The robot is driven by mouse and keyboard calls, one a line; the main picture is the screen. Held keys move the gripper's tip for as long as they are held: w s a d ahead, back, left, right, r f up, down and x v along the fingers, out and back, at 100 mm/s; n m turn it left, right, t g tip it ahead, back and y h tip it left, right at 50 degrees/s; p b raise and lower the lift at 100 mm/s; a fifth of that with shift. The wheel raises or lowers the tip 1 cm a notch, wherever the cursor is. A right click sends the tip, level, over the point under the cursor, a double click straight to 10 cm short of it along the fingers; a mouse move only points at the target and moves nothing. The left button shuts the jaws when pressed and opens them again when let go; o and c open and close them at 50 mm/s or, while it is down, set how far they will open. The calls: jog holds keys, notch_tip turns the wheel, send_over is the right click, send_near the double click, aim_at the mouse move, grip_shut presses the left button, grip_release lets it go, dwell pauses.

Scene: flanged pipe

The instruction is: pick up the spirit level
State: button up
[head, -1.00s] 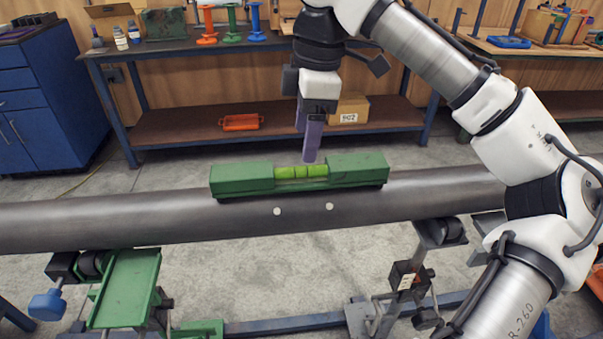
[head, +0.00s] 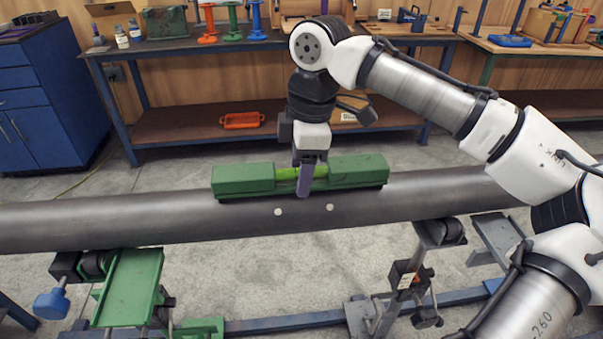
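The spirit level (head: 243,180) is a long green block with bright yellow-green vials in its middle. It lies along the top of the dark grey pipe (head: 120,222), apparently resting on it. My gripper (head: 303,184) points down at the level's middle. One purple finger hangs in front of the level, over its near face, and covers part of the vials. The other finger is hidden, so I cannot tell whether the fingers are closed on the level or stand apart from it.
The pipe rests on roller stands, with a green bracket (head: 127,285) at left and a clamp (head: 405,285) at right. Behind is a blue-framed workbench (head: 190,118) with an orange tray (head: 241,121) on its lower shelf. Floor between pipe and bench is clear.

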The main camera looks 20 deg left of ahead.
jog(key=c, duration=1)
jog(key=shift+r, duration=0.1)
jog(key=shift+r+p, duration=3.8)
jog(key=shift+r, duration=10.05)
